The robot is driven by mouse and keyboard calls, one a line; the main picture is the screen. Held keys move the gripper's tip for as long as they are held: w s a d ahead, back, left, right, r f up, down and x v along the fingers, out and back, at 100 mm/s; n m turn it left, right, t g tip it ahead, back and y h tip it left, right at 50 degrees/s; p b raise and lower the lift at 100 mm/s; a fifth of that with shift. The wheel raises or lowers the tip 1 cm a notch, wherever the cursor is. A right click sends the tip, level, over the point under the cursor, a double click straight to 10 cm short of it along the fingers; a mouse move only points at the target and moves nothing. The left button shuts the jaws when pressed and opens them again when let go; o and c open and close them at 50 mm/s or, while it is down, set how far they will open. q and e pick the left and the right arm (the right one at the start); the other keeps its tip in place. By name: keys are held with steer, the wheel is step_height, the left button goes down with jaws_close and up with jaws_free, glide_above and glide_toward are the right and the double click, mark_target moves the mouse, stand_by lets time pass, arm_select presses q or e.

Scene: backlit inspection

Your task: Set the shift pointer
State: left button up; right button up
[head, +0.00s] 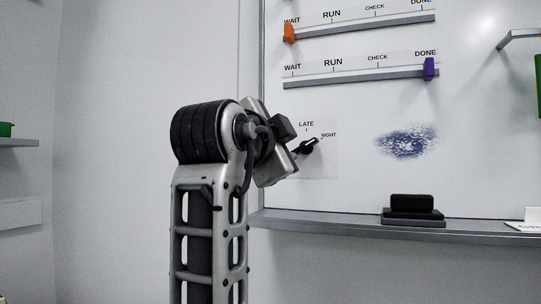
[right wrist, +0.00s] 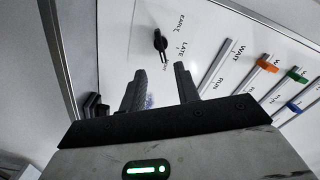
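The shift pointer (head: 309,146) is a small black knob on the whiteboard, on a pale dial plate (head: 322,166) with the labels LATE and NIGHT showing. Its narrow end points right and slightly up, toward NIGHT. The right wrist view shows the pointer (right wrist: 160,43) just beyond my fingertips, with EARLY and LATE readable beside it. My right gripper (right wrist: 159,78) is open and empty, with its two dark fingers apart and a gap before the pointer. In the head view my arm hides the dial's left part. My left gripper is not in view.
Slider rails above the dial carry an orange slider (head: 289,32) and a purple one (head: 428,69). A blue ink smudge (head: 407,141) is to the right. A black eraser (head: 412,206) lies on the board's ledge (head: 335,225). A metal bracket (head: 518,37) juts out at the upper right.

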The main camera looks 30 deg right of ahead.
steer(key=shift+b+v, duration=0.35)
steer(key=shift+v, duration=2.05)
